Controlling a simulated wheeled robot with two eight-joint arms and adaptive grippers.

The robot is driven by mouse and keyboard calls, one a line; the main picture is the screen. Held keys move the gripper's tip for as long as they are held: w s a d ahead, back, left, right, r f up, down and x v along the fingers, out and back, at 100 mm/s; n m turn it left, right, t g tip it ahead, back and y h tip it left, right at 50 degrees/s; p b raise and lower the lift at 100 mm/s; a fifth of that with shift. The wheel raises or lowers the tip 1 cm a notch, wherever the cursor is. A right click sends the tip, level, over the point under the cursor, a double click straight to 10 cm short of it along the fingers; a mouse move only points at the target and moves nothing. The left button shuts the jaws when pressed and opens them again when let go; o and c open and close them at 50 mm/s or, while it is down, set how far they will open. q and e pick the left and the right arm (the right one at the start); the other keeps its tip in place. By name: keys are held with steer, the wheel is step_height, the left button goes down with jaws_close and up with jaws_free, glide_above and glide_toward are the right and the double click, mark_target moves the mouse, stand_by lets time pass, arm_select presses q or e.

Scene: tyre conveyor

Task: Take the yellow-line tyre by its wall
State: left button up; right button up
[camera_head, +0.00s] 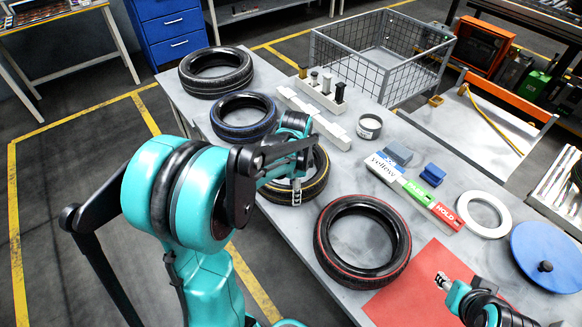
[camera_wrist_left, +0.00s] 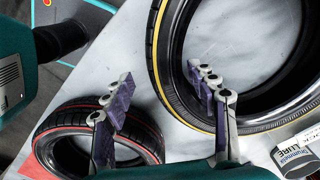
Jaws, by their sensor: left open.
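The yellow-line tyre (camera_head: 323,172) lies flat on the grey table in the head view, partly hidden by my left arm and gripper. Its wall with the yellow line (camera_wrist_left: 168,82) curves through the upper right of the left wrist view. My left gripper (camera_head: 284,178) is over the tyre's near side. In the left wrist view my left gripper (camera_wrist_left: 160,80) has its fingers wide apart. One finger overlaps the tyre's wall and opening, the other is outside it; nothing is held. My right gripper (camera_head: 442,283) is above the red mat; its finger gap is unclear.
A red-line tyre (camera_head: 330,259) lies nearby, with a blue-line tyre (camera_head: 235,133) and a plain tyre (camera_head: 206,89) farther back. A small can (camera_head: 369,125), labelled blocks (camera_head: 420,193), a white ring (camera_head: 483,213) and a red mat (camera_head: 395,302) occupy the table.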

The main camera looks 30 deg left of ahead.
arm_select(q)
steer(key=f, duration=0.1)
steer(key=f+b, duration=0.1)
steer(key=f, duration=0.1)
steer(key=f+b, duration=0.1)
steer(key=f, duration=0.1)
steer(key=shift+w+a, duration=0.3)
jaws_close()
steer(key=shift+r, duration=0.1)
steer(key=shift+r, duration=0.1)
